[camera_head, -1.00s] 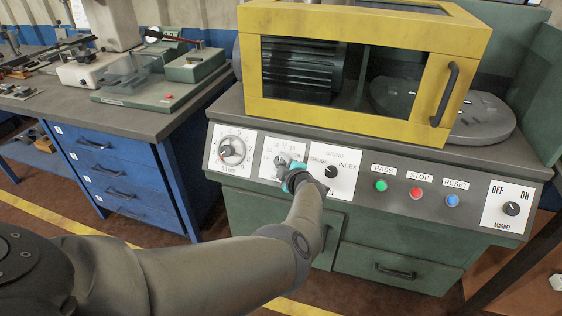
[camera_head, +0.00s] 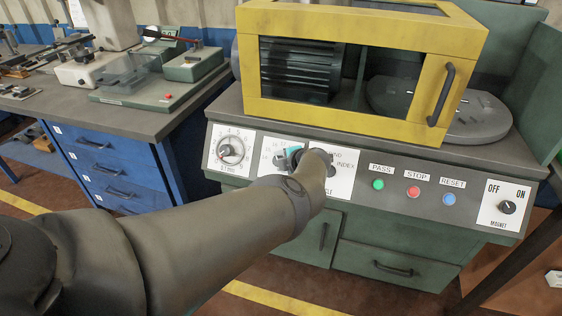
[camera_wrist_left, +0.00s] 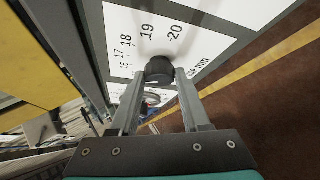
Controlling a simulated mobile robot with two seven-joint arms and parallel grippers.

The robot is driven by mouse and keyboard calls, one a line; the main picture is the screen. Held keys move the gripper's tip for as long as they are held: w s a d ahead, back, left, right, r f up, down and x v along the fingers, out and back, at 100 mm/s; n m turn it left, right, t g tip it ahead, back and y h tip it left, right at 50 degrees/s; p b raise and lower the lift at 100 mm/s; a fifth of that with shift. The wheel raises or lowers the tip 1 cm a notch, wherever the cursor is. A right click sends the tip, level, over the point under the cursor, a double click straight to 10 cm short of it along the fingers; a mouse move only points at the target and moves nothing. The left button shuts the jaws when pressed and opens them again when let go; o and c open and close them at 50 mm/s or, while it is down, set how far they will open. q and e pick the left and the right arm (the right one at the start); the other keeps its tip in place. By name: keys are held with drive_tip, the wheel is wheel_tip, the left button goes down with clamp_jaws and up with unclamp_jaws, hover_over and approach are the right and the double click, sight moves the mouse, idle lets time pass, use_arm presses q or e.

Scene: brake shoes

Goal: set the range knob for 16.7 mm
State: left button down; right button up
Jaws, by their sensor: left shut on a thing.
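The range knob (camera_wrist_left: 159,68) is a dark round knob on a white dial plate (camera_wrist_left: 205,52). In the left wrist view, the numbers 16 to 20 stand around it; its pointer mark cannot be made out. My left gripper (camera_wrist_left: 160,76) is shut on the knob, one finger on each side. In the head view, the teal left gripper (camera_head: 285,157) is at the middle dial plate, and my wrist hides the knob and much of the plate. My right gripper is not in view.
A 0.1 mm dial (camera_head: 231,149) is left of my gripper. To the right are green (camera_head: 378,184), red (camera_head: 413,191) and blue (camera_head: 449,199) buttons and a magnet switch (camera_head: 507,207). The yellow guard frame (camera_head: 360,121) stands above the panel.

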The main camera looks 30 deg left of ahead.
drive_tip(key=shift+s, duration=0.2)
use_arm(q)
drive_tip(key=shift+c, duration=2.2)
unclamp_jaws()
drive_tip(key=shift+o, duration=0.3)
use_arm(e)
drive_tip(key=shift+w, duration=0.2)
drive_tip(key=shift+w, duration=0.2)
